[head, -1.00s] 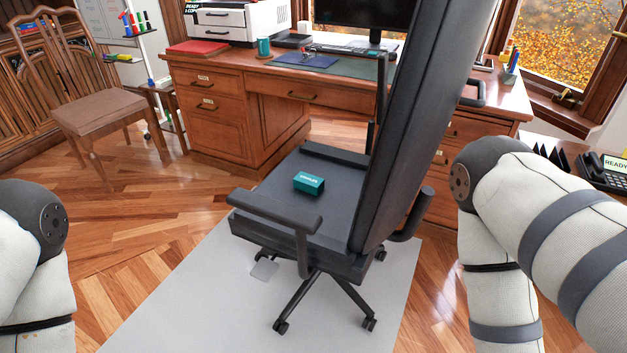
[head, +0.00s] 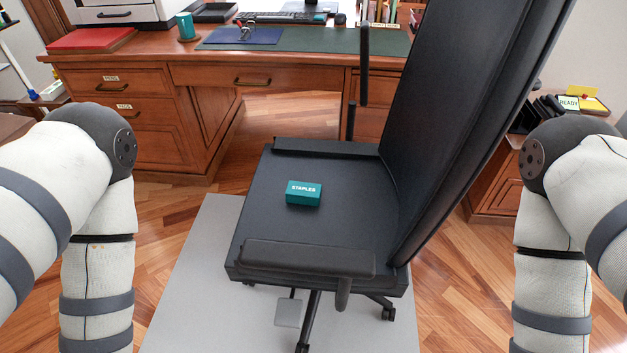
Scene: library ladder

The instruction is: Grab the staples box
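The staples box (head: 303,194) is a small teal box with white "STAPLES" lettering. It lies on the black seat (head: 262,222) of an office chair, near the seat's middle. The chair's tall backrest (head: 455,100) rises on the right side of the seat. My two arms show at the left and right edges of the head view, with their lower links hanging down. Neither gripper is in the frame, so I cannot see their fingers. Nothing of mine touches the box.
The near armrest (head: 305,259) lies along the seat's front edge, and another armrest (head: 325,148) is at the far side. The chair stands on a grey mat (head: 190,290). A wooden desk (head: 150,70) stands behind it. Wooden floor is clear at the left.

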